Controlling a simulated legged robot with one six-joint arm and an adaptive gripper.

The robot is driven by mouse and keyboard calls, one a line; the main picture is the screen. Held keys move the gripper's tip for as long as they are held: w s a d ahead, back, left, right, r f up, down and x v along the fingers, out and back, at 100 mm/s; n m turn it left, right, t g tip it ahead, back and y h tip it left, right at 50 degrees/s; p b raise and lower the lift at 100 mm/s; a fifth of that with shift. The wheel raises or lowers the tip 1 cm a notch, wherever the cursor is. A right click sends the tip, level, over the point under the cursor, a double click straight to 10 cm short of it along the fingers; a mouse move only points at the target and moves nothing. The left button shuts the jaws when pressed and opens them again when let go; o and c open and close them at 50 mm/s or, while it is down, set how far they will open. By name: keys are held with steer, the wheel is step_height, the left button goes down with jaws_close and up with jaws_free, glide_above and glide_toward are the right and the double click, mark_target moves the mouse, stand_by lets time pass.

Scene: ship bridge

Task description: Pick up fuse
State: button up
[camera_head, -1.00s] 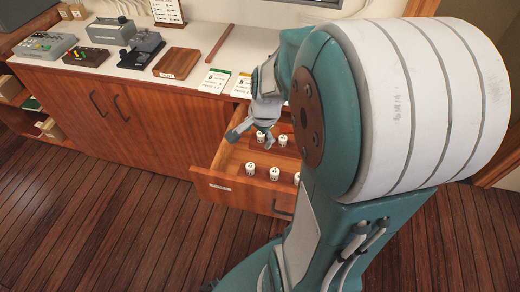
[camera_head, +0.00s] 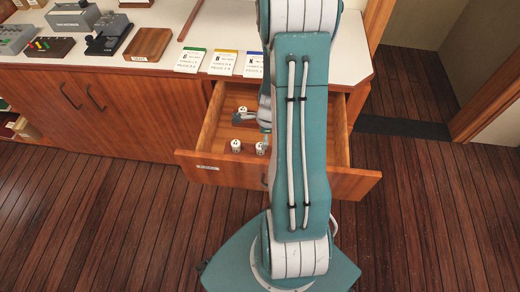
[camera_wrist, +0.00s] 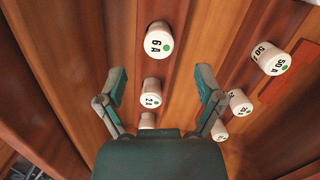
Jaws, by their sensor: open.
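Several white cylindrical fuses stand in the open drawer (camera_head: 225,172). In the wrist view, a fuse marked 6 A (camera_wrist: 159,40) is at the top middle. A fuse marked 2 A (camera_wrist: 151,92) lies between the spread fingers of my gripper (camera_wrist: 161,80), with no finger visibly touching it. Another fuse (camera_wrist: 147,120) is partly hidden by the gripper body. A 50 A fuse (camera_wrist: 272,58) and two more fuses are to the right, one beside the right finger. In the head view, my gripper (camera_head: 250,120) is over the drawer, partly hidden by my arm.
The drawer's wooden walls surround the fuses closely. Label cards (camera_head: 223,63) lie on the white counter (camera_head: 330,60) above. A wooden tray (camera_head: 148,45) and control devices (camera_head: 108,35) stand at the left. The plank floor (camera_head: 110,220) in front is clear.

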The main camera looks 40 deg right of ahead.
mark_target(260, 146)
steer(key=f, duration=0.5)
steer(key=shift+w+a+f, duration=0.1)
steer(key=shift+w+a, duration=0.2)
steer(key=shift+a, duration=0.1)
jaws_close()
